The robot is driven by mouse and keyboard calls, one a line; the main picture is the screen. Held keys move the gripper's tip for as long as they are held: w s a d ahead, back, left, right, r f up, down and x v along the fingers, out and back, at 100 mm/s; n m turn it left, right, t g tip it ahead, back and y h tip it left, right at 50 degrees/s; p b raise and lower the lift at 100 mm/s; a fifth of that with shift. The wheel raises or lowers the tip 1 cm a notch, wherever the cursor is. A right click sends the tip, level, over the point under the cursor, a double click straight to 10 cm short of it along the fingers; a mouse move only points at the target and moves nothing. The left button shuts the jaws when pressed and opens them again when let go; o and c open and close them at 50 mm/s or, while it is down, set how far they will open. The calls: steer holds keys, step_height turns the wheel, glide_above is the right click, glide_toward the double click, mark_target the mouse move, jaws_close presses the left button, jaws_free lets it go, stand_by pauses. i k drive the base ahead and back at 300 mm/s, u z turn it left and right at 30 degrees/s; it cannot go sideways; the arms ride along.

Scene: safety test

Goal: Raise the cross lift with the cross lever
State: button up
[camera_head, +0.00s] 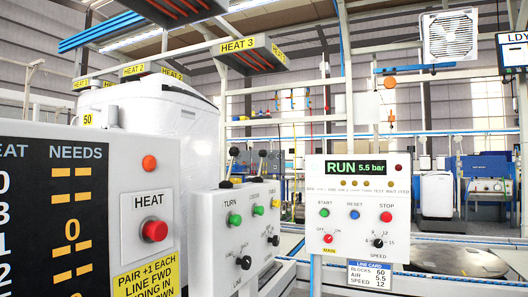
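A white control box (228,241) stands in the middle, turned at an angle. Two levers with black knobs, a left one (233,154) and a right one (262,156), rise at its top and look roughly upright. The box reads TURN at its left; the labels farther right are too small to read surely, so I cannot tell which lever is the cross lever. Green buttons (235,220) and black knobs sit on its face. My gripper is not in view.
A HEAT panel (152,203) with a red button and a NEEDS display board (60,230) fill the near left. A RUN panel (358,200) reading 5.5 bar, with START, RESET and STOP buttons, stands right of centre.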

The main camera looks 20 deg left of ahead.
mark_target(263, 153)
steer(key=k, duration=0.6)
steer(key=u, duration=0.6)
steer(key=i, duration=1.85)
steer(key=z, duration=0.45)
